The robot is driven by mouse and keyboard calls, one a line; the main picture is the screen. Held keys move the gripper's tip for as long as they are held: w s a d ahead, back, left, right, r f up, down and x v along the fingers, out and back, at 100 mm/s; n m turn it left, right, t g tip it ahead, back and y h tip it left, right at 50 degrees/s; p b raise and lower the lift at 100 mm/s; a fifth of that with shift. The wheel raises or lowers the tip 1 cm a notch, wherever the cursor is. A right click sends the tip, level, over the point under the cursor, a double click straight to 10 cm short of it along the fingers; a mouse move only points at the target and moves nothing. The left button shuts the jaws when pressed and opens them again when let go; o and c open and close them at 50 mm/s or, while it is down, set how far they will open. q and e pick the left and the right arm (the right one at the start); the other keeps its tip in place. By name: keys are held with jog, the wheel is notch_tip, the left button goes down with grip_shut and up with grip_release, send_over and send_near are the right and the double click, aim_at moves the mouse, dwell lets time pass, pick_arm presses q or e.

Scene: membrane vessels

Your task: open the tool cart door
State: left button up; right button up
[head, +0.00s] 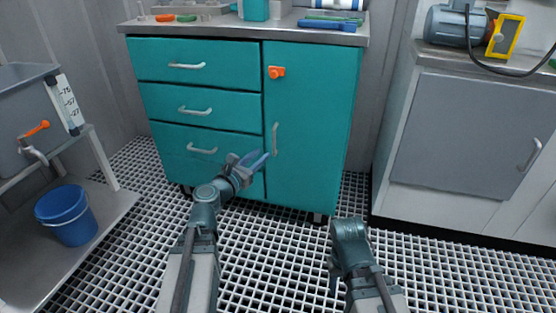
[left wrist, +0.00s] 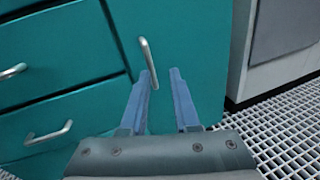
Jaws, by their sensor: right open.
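The teal tool cart has a tall door (head: 310,125) on its right side, and the door is shut. A vertical silver handle (head: 275,139) sits near the door's left edge. An orange latch (head: 276,72) is at the door's upper left corner. My left gripper (head: 258,160) is in front of the door, close to the handle's lower part. In the left wrist view the handle (left wrist: 148,60) shows just beyond the open fingers (left wrist: 162,76), its lower end between them; contact cannot be told. My right gripper (head: 333,277) is open and empty, low over the floor, partly hidden by its arm.
Several drawers with silver handles (head: 196,111) fill the cart's left side. Tools lie on the cart's top (head: 240,29). A grey cabinet (head: 470,135) stands at right. A blue bucket (head: 68,214) sits on a low shelf at left. The grated floor (head: 270,262) before the cart is clear.

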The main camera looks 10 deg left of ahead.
aim_at(273, 138)
pick_arm(q)
jog(key=w, duration=0.4)
jog(key=w+d+f+n, duration=0.1)
jog(key=w, duration=0.3)
jog(key=w+n+y+b, duration=0.1)
jog(key=w, duration=0.4)
jog(key=shift+w+d+f+t, duration=0.1)
jog(key=shift+d+f+t, duration=0.1)
jog(key=shift+t, duration=0.2)
grip_shut()
jog(key=shift+a, duration=0.1)
dwell(1.1)
